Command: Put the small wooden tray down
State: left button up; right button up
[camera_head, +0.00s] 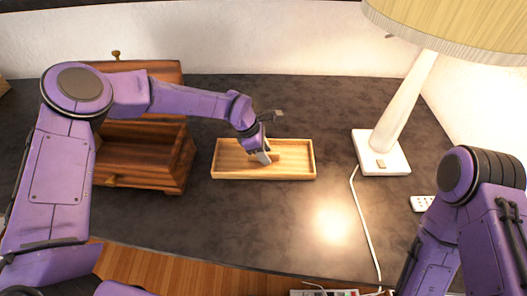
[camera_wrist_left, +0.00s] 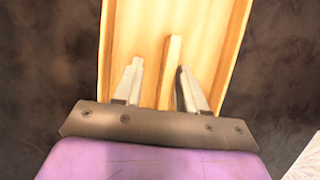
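The small wooden tray (camera_head: 230,175) is a shallow, light-coloured rectangle. It appears to lie flat on the dark desk top, between the wooden box and the lamp. My left gripper (camera_head: 265,157) points down into it near its middle. In the left wrist view, the fingers of my left gripper (camera_wrist_left: 160,68) are apart, one on each side of a thin wooden bar (camera_wrist_left: 171,60) of the tray (camera_wrist_left: 232,50). Gaps show between bar and fingers. My right arm is at the right edge of the head view; its gripper is out of view.
A dark wooden box (camera_head: 150,155) stands left of the tray, partly behind my left arm. A lamp (camera_head: 385,155) stands on the right, its white cord (camera_head: 362,210) running to the front edge. A white remote (camera_head: 421,203) lies right. The desk (camera_head: 260,220) before the tray is clear.

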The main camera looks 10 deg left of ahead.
pick_arm(q)
jog(key=shift+s, duration=0.1)
jog(key=shift+a+r, duration=0.1)
jog(key=shift+r, duration=0.15)
jog(key=w+b+v, duration=0.1)
jog(key=v, duration=1)
jog(key=shift+s+r, duration=0.35)
jog(key=shift+s, duration=0.1)
jog(key=shift+s+a, duration=0.1)
jog(key=shift+a, duration=0.1)
